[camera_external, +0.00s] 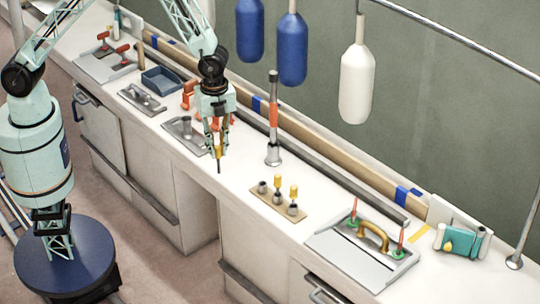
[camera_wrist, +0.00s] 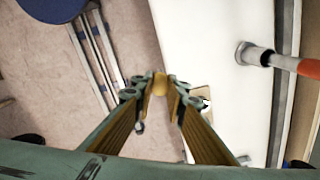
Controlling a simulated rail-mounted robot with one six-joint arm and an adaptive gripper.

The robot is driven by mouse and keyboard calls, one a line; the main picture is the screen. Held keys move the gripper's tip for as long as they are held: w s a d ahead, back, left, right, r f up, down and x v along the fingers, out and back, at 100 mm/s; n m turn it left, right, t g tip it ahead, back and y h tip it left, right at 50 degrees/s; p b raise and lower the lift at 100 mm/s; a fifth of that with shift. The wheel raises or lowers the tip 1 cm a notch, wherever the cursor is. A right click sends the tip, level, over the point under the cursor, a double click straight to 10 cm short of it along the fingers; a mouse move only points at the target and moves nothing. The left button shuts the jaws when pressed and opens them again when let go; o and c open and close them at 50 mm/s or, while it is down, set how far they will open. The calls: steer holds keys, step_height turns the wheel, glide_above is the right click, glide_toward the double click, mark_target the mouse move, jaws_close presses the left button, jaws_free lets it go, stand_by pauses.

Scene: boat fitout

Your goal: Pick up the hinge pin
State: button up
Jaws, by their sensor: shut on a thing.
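The hinge pin (camera_external: 219,164) has a yellow head and a thin dark shaft. My gripper (camera_external: 218,147) is shut on its head in the external view, and the shaft points down below the fingertips. The pin appears to hang above the front part of the white counter. In the wrist view the pin's yellow head (camera_wrist: 160,86) shows between the fingertips of my gripper (camera_wrist: 160,95); its shaft is hidden there. The board's front-left socket (camera_external: 262,187) has no yellow head.
An upright red-and-grey tool (camera_external: 273,120) stands behind and right of my gripper. A grey plate with a block (camera_external: 185,130) lies to its left. A tray with a brass handle (camera_external: 372,238) is at right. Blue and white floats (camera_external: 357,80) hang above the back.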

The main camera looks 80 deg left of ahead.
steer(key=shift+s+a, duration=0.15)
steer(key=shift+s, duration=0.25)
stand_by(0.5)
steer(key=w+a+r+n, duration=0.1)
steer(key=a+r+n, duration=0.2)
steer(key=a+n, duration=0.5)
steer(key=w+a+r+n, duration=0.1)
steer(key=a+r+n, duration=0.2)
steer(key=a+n, duration=0.4)
steer(key=shift+w+a+r+n, duration=0.15)
steer(key=shift+a+r+n, duration=0.2)
steer(key=shift+a, duration=1.45)
steer(key=shift+f, duration=0.1)
